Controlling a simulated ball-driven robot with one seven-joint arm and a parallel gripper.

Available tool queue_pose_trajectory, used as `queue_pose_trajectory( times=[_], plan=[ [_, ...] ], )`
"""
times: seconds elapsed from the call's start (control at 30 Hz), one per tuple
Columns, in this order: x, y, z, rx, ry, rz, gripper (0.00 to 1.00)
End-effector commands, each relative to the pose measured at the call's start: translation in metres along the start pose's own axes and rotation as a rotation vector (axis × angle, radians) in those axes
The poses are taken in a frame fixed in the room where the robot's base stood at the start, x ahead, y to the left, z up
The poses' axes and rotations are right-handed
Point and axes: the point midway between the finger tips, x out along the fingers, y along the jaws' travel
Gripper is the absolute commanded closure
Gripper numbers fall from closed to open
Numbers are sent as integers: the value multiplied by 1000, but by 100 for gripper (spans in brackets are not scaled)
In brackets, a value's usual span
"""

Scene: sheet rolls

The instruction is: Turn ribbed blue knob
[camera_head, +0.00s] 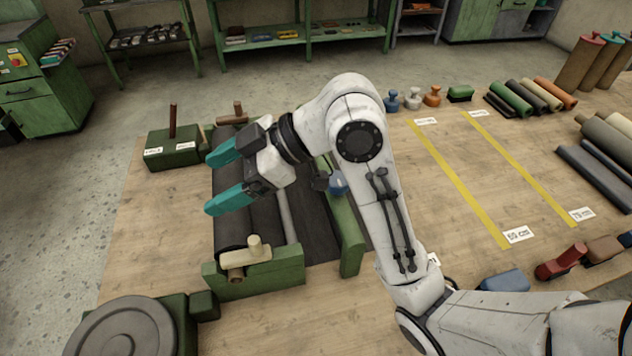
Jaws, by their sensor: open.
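A blue knob (338,184) shows in the head view beside the green bar, right of the dark roll. My arm and wrist partly cover it, and I cannot make out its ribs. My gripper (214,181) has two teal fingers spread apart with nothing between them. It points left above the dark roll (232,228) in the green frame (262,273), well left of the blue knob and apart from it.
A green box with a lever (172,148) stands behind left, and a grey round disc (125,330) front left. Small blue, white and orange handled pieces (412,98) stand at the back. Rolls (530,95) lie further right. The taped middle of the table is clear.

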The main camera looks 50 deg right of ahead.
Motion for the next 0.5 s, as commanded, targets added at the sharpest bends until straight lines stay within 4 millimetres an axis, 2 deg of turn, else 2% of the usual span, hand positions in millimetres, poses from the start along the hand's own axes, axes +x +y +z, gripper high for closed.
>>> queue_pose_trajectory(
  times=[0.03, 0.17, 0.2, 0.3, 0.4, 0.5],
  plan=[
    [-17, 12, 25, 61, 36, 66, 19],
    [-67, 33, 84, 188, 97, 242, 19],
    [-83, 36, 105, 225, 106, 298, 19],
    [-121, 35, 154, 310, 114, 429, 19],
    [-152, 26, 194, 373, 104, 535, 19],
    [-173, 17, 220, 414, 89, 605, 19]
  ],
)
